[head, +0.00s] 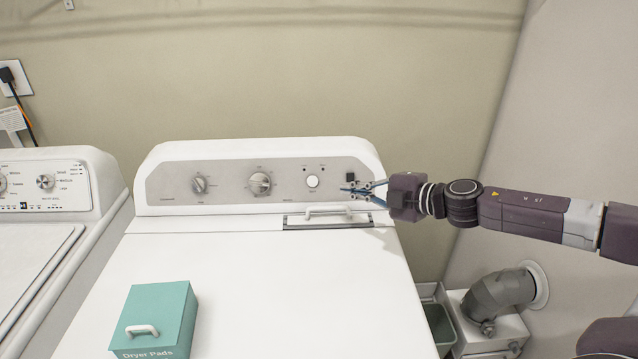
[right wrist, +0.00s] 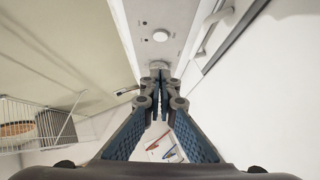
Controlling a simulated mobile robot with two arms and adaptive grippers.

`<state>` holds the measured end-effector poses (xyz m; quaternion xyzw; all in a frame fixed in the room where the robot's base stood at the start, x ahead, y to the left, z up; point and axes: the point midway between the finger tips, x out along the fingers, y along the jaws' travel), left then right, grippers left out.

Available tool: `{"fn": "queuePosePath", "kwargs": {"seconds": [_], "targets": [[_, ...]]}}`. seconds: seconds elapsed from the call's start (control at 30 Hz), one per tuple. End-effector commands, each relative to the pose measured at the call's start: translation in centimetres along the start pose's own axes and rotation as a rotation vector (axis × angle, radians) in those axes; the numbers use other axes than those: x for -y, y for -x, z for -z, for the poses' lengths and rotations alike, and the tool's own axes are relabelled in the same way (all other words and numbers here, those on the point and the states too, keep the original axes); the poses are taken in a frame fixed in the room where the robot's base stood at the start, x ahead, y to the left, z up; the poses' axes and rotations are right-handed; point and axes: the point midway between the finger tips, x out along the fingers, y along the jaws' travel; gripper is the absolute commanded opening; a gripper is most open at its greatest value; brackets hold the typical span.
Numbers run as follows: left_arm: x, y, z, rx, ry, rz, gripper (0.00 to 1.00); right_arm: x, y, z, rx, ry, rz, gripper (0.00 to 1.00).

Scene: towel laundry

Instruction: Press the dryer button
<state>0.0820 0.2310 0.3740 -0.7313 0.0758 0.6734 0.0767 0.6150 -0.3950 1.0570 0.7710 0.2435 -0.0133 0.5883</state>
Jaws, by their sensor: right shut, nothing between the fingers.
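The dryer (head: 262,290) stands in the middle of the head view, with a grey control panel (head: 225,184) along its back. The round white button (head: 312,181) sits on the panel, right of two dials. It also shows in the right wrist view (right wrist: 160,35), beyond the fingertips. My right gripper (head: 345,190) comes in from the right, shut and empty. Its tips are just right of the button in the head view, at about its height and apart from it. Whether the tips touch the panel I cannot tell. My left gripper is out of view.
A white handle (head: 328,212) lies on the dryer top below the panel. A teal Dryer Pads box (head: 165,312) stands front left on the dryer. A washer (head: 50,205) is at the left. A grey vent pipe (head: 497,298) and bin (head: 440,325) are at the right.

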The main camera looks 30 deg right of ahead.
Motion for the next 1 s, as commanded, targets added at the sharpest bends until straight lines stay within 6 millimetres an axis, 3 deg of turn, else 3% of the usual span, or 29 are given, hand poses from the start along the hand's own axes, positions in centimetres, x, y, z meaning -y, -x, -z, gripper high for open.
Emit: {"fn": "queuePosePath", "kwargs": {"seconds": [0.27,0.57,0.7,1.0], "targets": [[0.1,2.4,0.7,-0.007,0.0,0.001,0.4,-0.6,-2.5,0.3,-0.004,-0.002,-0.002,0.0],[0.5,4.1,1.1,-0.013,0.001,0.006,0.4,-0.4,-7.7,0.3,-0.003,0.0,-0.002,0.0],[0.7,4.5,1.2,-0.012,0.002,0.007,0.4,-0.3,-10.3,0.2,-0.002,-0.001,-0.002,0.0],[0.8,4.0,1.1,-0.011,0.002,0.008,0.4,0.0,-12.3,-2.3,0.0,0.001,-0.002,0.0]]}}
